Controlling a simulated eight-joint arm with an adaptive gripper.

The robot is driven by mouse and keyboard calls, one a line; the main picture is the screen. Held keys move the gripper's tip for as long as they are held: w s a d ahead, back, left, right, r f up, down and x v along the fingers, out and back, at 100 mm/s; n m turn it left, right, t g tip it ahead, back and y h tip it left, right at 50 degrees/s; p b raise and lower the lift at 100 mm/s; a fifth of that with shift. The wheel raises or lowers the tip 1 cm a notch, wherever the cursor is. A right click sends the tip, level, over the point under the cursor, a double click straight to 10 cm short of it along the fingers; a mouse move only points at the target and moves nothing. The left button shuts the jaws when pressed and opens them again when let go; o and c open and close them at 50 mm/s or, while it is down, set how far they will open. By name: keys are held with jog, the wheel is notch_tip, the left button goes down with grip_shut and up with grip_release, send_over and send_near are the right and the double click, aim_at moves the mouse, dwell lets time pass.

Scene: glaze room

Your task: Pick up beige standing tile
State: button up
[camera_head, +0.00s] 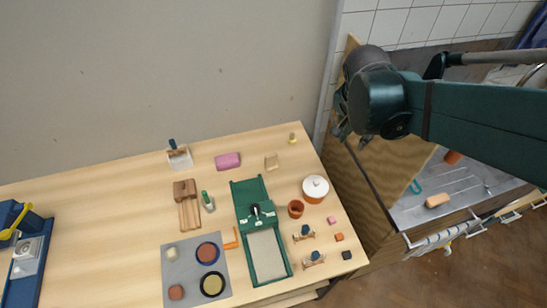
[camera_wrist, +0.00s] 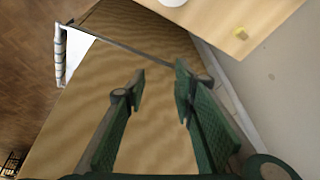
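A small beige tile (camera_head: 271,162) stands on the wooden table towards the back right, right of a pink block. My gripper (camera_head: 350,137) is up and to the right of it, beyond the table's right edge. In the wrist view my gripper (camera_wrist: 160,73) has its two green fingers apart with nothing between them. Below them is a brown wavy-grained board. I cannot make out the beige tile in the wrist view.
A pink block (camera_head: 228,161), a yellow piece (camera_head: 292,139), a white-lidded pot (camera_head: 315,189) and a green press (camera_head: 267,255) stand on the table (camera_head: 110,215). A wavy-grained board (camera_head: 395,165) stands right of the table.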

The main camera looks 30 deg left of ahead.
jog(key=a+f+m+h, duration=0.1)
jog(key=a+f, duration=0.3)
jog(key=a, duration=0.4)
jog(key=a+f+m, duration=0.1)
jog(key=a+f, duration=0.2)
jog(key=a, duration=0.5)
jog(key=m+h, duration=0.1)
send_over(270, 155)
jog(key=s+a, duration=0.1)
jog(key=s, duration=0.1)
notch_tip(270, 155, down, 8)
jog(key=shift+s+a, duration=0.15)
jog(key=shift+f, duration=0.15)
jog(key=shift+x, duration=1.2)
jog(key=shift+x, duration=2.6)
jog(key=shift+a, duration=0.1)
